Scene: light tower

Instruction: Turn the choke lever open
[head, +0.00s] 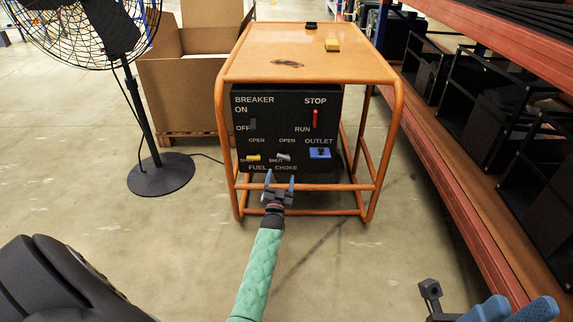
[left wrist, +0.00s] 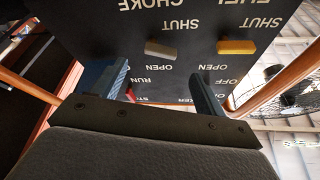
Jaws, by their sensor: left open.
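The choke lever (head: 284,156) is a small grey bar on the black control panel (head: 308,120), above the CHOKE label. It lies nearly level, beside SHUT and below OPEN. In the left wrist view, where the lettering is upside down, the grey lever (left wrist: 160,49) shows ahead of the gap between my fingers. My left gripper (head: 280,181) is open and empty, just below and in front of the lever. Its two blue fingers also show in the left wrist view (left wrist: 158,80), apart from the lever. My right gripper (head: 485,308) is partly cut off at the bottom right.
A yellow fuel lever (head: 253,157) sits left of the choke lever, and a blue outlet (head: 320,153) to its right. A red stop switch (head: 315,119) is above. The orange frame (head: 305,184) crosses low in front. A fan (head: 150,160) stands left, shelving (head: 470,170) right.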

